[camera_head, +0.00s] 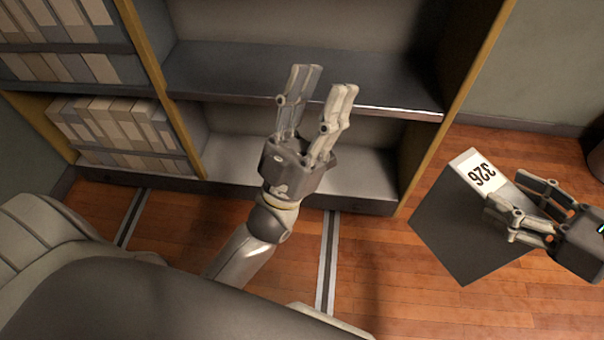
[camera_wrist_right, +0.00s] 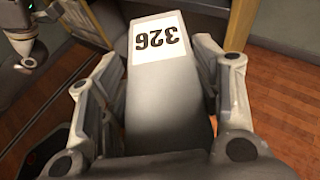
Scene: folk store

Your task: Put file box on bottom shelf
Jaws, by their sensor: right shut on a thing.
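A dark grey file box (camera_head: 452,226) with a white label reading 326 is at the right of the head view, held tilted above the wooden floor. My right gripper (camera_head: 532,212) is shut on it. In the right wrist view the file box (camera_wrist_right: 168,100) sits between the two fingers of the right gripper (camera_wrist_right: 165,105). My left gripper (camera_head: 318,95) is open and empty, in front of the shelf unit's middle bay. The bottom shelf (camera_head: 365,178) of that bay is bare where I see it; my left gripper hides part of it.
The middle shelf (camera_head: 220,75) above is empty. Rows of file boxes (camera_head: 110,125) fill the bay to the left. A yellow upright (camera_head: 460,100) ends the unit on the right. Wooden floor (camera_head: 390,290) with metal rails lies in front.

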